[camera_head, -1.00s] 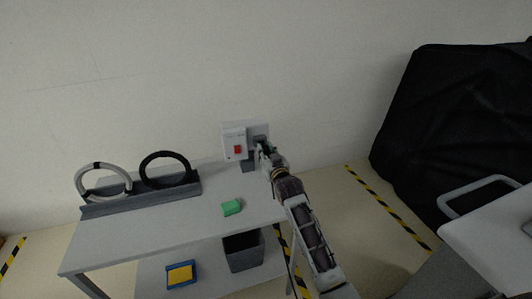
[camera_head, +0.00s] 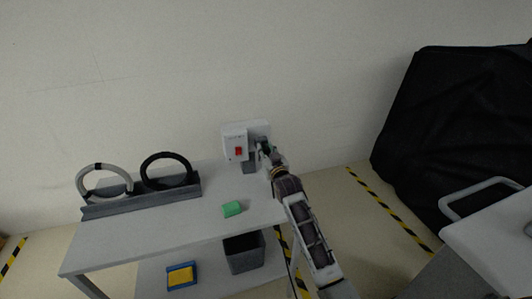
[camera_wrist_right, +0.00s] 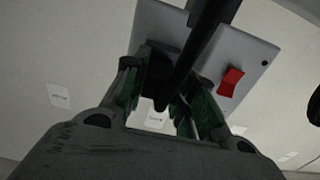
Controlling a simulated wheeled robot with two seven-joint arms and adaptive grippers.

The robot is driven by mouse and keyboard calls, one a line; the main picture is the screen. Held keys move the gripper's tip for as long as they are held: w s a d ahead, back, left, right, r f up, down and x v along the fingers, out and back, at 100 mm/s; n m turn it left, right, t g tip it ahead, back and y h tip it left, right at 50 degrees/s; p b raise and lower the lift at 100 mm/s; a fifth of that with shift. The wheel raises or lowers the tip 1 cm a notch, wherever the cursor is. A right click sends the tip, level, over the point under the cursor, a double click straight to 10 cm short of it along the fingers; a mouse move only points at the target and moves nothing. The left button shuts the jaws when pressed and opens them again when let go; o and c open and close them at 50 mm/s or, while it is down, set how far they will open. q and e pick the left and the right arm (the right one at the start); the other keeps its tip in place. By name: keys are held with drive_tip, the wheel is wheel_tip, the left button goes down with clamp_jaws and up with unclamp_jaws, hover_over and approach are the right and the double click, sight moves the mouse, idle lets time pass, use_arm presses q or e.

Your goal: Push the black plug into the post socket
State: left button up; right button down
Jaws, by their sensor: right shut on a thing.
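The post socket is a white box (camera_head: 234,143) with a red switch, on the post behind the far right corner of the table. In the right wrist view its white plate (camera_wrist_right: 240,58) shows beyond the fingers. My right gripper (camera_head: 265,149) is close to the socket's right part, its arm reaching up from below. The right wrist view shows its green-sided fingers (camera_wrist_right: 160,88) closed around the black plug (camera_wrist_right: 161,70). A black cable or bar (camera_wrist_right: 198,48) crosses in front. The plug's front and the socket hole are hidden, so I cannot tell if they meet. My left gripper is out of view.
A dark bin (camera_head: 244,256) and a blue-yellow item (camera_head: 181,275) sit on the shelf below. A black-covered cart (camera_head: 455,130) stands right.

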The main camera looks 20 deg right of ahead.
drive_tip(key=shift+w, duration=0.85)
idle(0.3)
drive_tip(key=c, duration=1.1)
unclamp_jaws()
drive_tip(key=shift+s, duration=0.15)
drive_tip(key=shift+s+d, duration=0.15)
drive_tip(key=shift+s, duration=5.65)
